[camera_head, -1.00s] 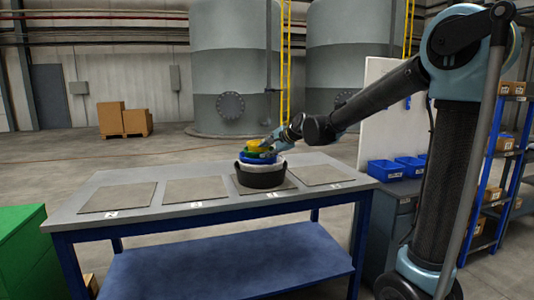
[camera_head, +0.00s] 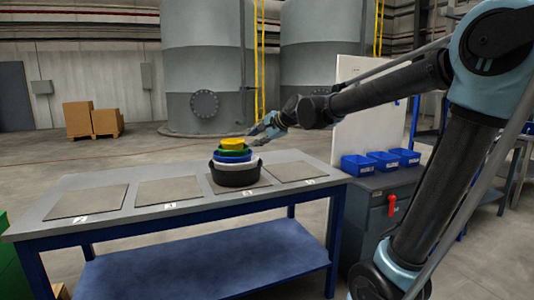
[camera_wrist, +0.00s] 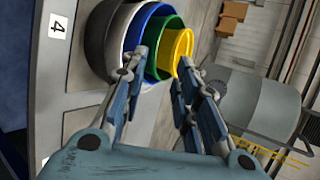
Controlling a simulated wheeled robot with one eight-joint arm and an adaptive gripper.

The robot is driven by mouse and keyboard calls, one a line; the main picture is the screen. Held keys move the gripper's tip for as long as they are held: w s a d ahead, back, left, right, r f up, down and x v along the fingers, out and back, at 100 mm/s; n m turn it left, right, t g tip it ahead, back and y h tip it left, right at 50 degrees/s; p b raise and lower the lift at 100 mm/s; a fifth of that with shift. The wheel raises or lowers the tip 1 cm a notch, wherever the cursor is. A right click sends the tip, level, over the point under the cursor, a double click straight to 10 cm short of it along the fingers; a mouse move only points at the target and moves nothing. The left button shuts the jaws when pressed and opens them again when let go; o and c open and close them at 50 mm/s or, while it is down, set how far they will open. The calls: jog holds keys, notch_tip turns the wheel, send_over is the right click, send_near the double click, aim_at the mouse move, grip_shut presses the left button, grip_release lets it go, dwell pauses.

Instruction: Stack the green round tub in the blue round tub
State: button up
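The green round tub (camera_head: 215,152) sits nested in the blue round tub (camera_head: 232,159), its rim showing above the blue one. They also show as the green tub (camera_wrist: 166,28) and the blue tub (camera_wrist: 140,28) in the wrist view. A yellow tub (camera_head: 233,142) sits in the green one. Below the blue tub are a white tub (camera_head: 252,163) and a wide black tub (camera_head: 235,178) at the bottom.
The stack stands on a grey mat (camera_head: 262,182), third from the left on the table (camera_head: 150,195). The other mats are bare. A grey cabinet with blue bins (camera_head: 385,160) and a white panel (camera_head: 365,125) stand to the right.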

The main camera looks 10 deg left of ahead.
jog(key=shift+d, duration=0.1)
jog(key=s+d+f+n+g+h, duration=0.1)
jog(key=s+d+f+n+h, duration=0.2)
jog(key=s+d+f, duration=0.6)
jog(key=s+d+f+n+g+h, duration=0.2)
jog(key=s+d+f, duration=0.7)
jog(key=d, duration=0.8)
jog(key=s+d+f+n+g+h, duration=0.1)
jog(key=s+d+f+n+h, duration=0.3)
jog(key=s+d+f, duration=0.5)
jog(key=s+d, duration=0.1)
jog(key=d, duration=0.2)
jog(key=shift+s+d+f+g+h, duration=0.25)
jog(key=shift+d+f+g+h, duration=0.15)
